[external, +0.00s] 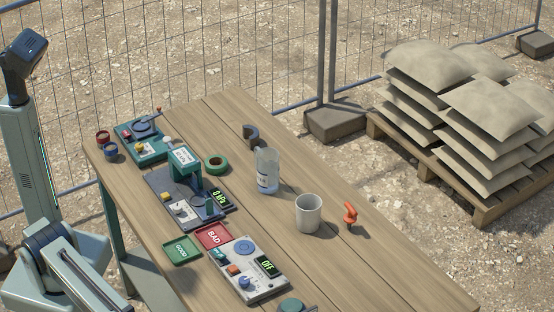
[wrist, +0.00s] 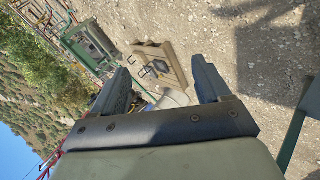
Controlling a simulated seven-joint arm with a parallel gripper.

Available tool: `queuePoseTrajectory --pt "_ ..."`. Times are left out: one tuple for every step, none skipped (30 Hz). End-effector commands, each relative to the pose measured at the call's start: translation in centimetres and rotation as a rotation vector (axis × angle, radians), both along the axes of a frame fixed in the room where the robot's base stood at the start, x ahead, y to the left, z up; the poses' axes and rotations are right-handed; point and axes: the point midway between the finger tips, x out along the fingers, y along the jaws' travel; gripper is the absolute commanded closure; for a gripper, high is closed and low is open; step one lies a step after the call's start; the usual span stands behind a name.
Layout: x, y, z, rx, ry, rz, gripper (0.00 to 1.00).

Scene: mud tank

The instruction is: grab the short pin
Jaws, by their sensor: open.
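I cannot make out a short pin for certain in either view. A small orange piece (external: 350,215) stands on the right part of the wooden table, to the right of a pale cup; it may be a pin or a clip. My gripper (wrist: 158,64) shows in the wrist view with its two dark fingers wide apart and nothing held between them. It points out over the ground, away from the tabletop. In the external view my arm is at the left edge, and its fingers cannot be made out there.
The wooden table (external: 335,262) holds a clear jar (external: 266,172), the pale cup (external: 308,214), green tape (external: 216,165), a dark curved piece (external: 251,134), a green tray (external: 182,251), a red tray (external: 213,236) and several control panels. Sandbags (external: 490,108) lie on a pallet behind.

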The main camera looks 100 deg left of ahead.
Motion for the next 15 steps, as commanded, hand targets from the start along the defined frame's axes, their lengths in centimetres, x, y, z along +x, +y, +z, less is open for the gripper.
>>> queuePoseTrajectory --pt "0.9 -1.5 2.0 -0.029 -0.015 0.007 0.24" --pt "1.3 -2.0 3.0 -0.043 -0.022 0.012 0.24" --pt "1.7 -2.7 4.2 -0.061 -0.029 0.019 0.24" --pt "2.1 -3.1 5.1 -0.074 -0.035 0.024 0.24" --pt "2.4 -3.4 6.0 -0.084 -0.039 0.030 0.24" --pt "2.9 -3.7 7.0 -0.098 -0.044 0.038 0.24" --pt "3.3 -3.8 7.9 -0.108 -0.047 0.043 0.24" --pt "3.8 -3.8 8.7 -0.114 -0.050 0.051 0.24" --pt "4.4 -3.7 9.6 -0.122 -0.051 0.061 0.24" --pt "4.9 -3.5 10.3 -0.126 -0.053 0.068 0.24" --pt "5.5 -3.0 11.1 -0.129 -0.054 0.079 0.24" --pt "6.5 -2.2 12.0 -0.130 -0.053 0.095 0.24" --pt "7.3 -1.2 12.6 -0.126 -0.050 0.108 0.24" --pt "7.9 -0.2 13.1 -0.120 -0.046 0.121 0.24" --pt "8.7 1.1 13.6 -0.111 -0.040 0.135 0.24"
